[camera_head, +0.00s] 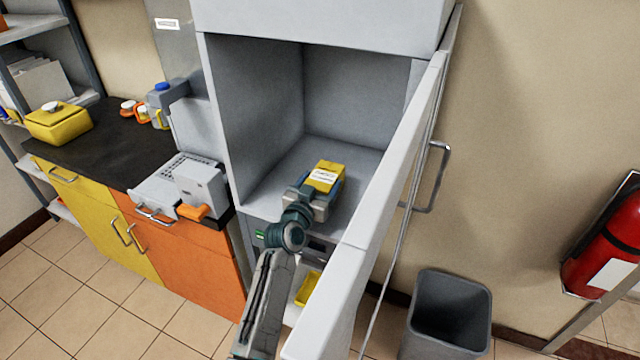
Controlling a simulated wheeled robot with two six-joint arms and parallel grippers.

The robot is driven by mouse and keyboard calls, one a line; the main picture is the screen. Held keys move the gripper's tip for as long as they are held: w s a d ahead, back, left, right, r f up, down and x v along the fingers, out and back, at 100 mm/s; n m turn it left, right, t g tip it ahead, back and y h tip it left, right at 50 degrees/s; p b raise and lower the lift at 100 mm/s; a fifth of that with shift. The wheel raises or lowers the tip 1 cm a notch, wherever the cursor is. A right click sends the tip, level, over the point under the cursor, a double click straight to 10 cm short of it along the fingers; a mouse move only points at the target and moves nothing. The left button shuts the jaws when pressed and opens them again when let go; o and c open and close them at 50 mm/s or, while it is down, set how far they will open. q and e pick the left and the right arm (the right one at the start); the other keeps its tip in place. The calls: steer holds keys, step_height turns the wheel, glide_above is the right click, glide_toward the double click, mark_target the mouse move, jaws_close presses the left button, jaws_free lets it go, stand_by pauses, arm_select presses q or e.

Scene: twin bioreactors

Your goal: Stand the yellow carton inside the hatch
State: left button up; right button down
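The yellow carton (326,172), with a white label, is inside the open hatch (265,185), low over its grey floor near the front. My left gripper (322,184) reaches in through the opening from below, with a finger on each side of the carton, and appears shut on it. The gripper's body hides the carton's near lower part, so I cannot tell whether its base touches the floor. The hatch door (375,185) stands swung open on the right, close beside my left arm. My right gripper is not in view.
Left of the hatch is a dark counter (95,150) with a yellow container (58,122), small bottles and a grey device (185,185). A grey bin (450,310) and a red extinguisher (605,245) are at the right. The hatch's back and left floor are clear.

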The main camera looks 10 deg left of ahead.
arm_select(q)
steer(key=o, duration=0.3)
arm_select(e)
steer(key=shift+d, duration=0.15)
arm_select(q)
steer(key=shift+r, duration=0.1)
steer(key=shift+s, duration=0.25)
steer(key=s, duration=0.3)
steer(key=s+a+b, duration=0.1)
steer(key=s, duration=0.3)
steer(key=s+a+b, duration=0.1)
steer(key=s, duration=0.3)
steer(key=shift+s+a, duration=0.15)
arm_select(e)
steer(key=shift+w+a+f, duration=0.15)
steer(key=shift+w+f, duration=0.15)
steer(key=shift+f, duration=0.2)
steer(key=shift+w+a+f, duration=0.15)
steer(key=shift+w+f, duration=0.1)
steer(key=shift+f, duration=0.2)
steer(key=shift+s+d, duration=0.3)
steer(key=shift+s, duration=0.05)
